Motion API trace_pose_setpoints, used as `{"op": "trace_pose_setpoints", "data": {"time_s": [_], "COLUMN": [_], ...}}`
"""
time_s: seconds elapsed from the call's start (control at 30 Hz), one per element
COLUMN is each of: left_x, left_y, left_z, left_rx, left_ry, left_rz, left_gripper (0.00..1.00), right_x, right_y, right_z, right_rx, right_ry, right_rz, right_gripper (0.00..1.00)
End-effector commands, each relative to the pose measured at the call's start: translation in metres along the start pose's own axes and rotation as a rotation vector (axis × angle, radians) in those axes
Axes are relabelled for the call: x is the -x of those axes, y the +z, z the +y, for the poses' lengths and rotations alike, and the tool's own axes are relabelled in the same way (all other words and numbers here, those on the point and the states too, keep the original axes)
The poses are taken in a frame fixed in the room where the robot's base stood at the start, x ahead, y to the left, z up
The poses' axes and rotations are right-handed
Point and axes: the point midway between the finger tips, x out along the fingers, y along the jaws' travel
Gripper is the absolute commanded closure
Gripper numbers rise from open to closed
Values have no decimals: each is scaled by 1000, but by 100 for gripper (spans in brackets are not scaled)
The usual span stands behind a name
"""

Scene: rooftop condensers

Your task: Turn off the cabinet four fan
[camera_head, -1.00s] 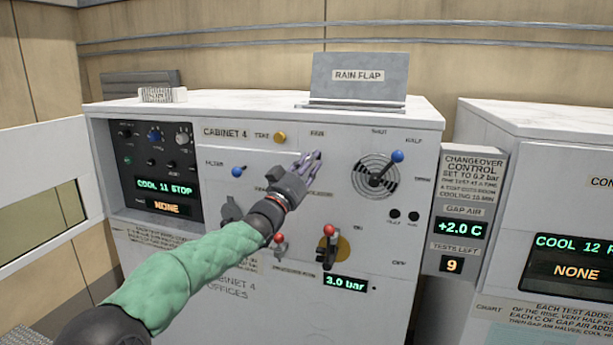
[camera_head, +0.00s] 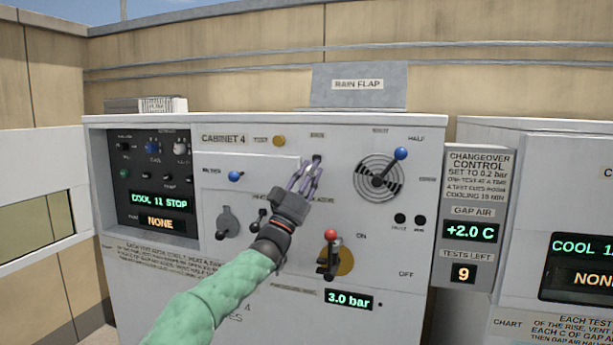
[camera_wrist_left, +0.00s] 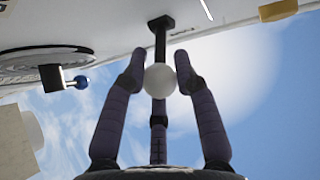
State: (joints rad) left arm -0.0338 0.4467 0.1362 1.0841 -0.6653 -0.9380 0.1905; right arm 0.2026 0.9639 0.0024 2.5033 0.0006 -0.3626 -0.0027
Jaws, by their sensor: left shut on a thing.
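Cabinet 4 (camera_head: 300,290) is a white cabinet with switches on its front. My left gripper (camera_head: 312,170) is at the upper middle of its panel, below a small blurred label that seems to read FAN. In the left wrist view, the fingers of my left gripper (camera_wrist_left: 160,72) are closed around a white ball knob (camera_wrist_left: 160,80) on a black stem (camera_wrist_left: 160,40) coming from the panel. My right gripper is in neither view.
A vent lever with a blue knob (camera_head: 401,153) stands right of the gripper. A red-knobbed lever (camera_head: 330,236), near ON and OFF marks, is below. A dark display panel (camera_head: 157,200) reads COOL 11 STOP. The rain flap (camera_head: 358,85) stands on top.

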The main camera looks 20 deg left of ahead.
Motion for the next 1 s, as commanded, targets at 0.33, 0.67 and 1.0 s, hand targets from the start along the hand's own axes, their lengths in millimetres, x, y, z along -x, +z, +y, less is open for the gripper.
{"op": "trace_pose_setpoints", "data": {"time_s": [0.33, 0.67, 1.0], "left_x": [-2, -2, 0], "left_y": [-6, -6, -2], "left_z": [0, -1, 0], "left_rx": [-11, -11, -9], "left_ry": [1, 1, 1], "left_rz": [37, 38, 29], "left_gripper": [100, 54, 46], "right_x": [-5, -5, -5], "right_y": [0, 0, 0], "right_z": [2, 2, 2], "right_rx": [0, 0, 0], "right_ry": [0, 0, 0], "right_rz": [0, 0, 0], "right_gripper": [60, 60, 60]}}
